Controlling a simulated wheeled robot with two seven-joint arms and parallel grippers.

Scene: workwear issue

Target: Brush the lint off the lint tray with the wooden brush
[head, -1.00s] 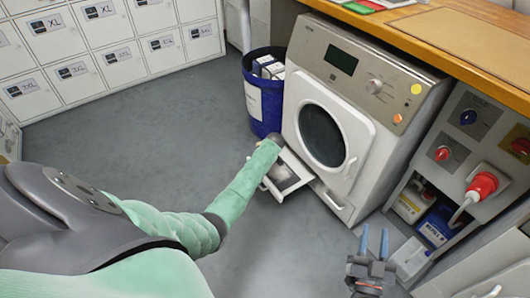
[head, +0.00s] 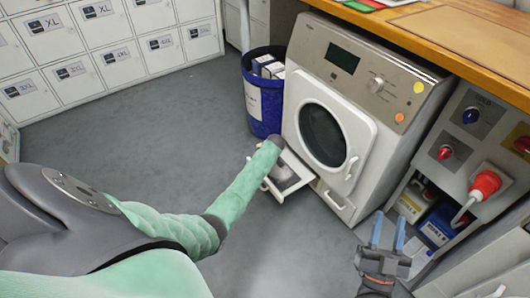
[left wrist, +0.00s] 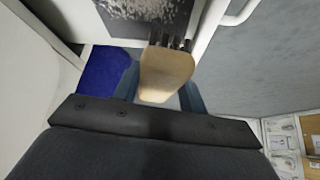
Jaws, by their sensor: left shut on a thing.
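The lint tray (head: 286,193) is pulled out low at the front of the white dryer, partly behind my left forearm. In the left wrist view, the tray's dark screen (left wrist: 148,14) carries pale, speckled lint. My left gripper (left wrist: 157,91) is shut on the wooden brush (left wrist: 167,70), a light wooden block with dark bristles at its far end. The bristles are at the screen's near edge; I cannot tell whether they touch it. In the head view the left gripper and brush are hidden by my arm. My right gripper (head: 387,234) is open and empty at lower right.
The dryer (head: 364,100) has its round door shut. A blue bin (head: 263,118) with boxes stands left of it. A panel with a red plug (head: 484,184) and shelved containers (head: 437,225) are on the right. White lockers (head: 110,45) line the back. The grey floor at left is clear.

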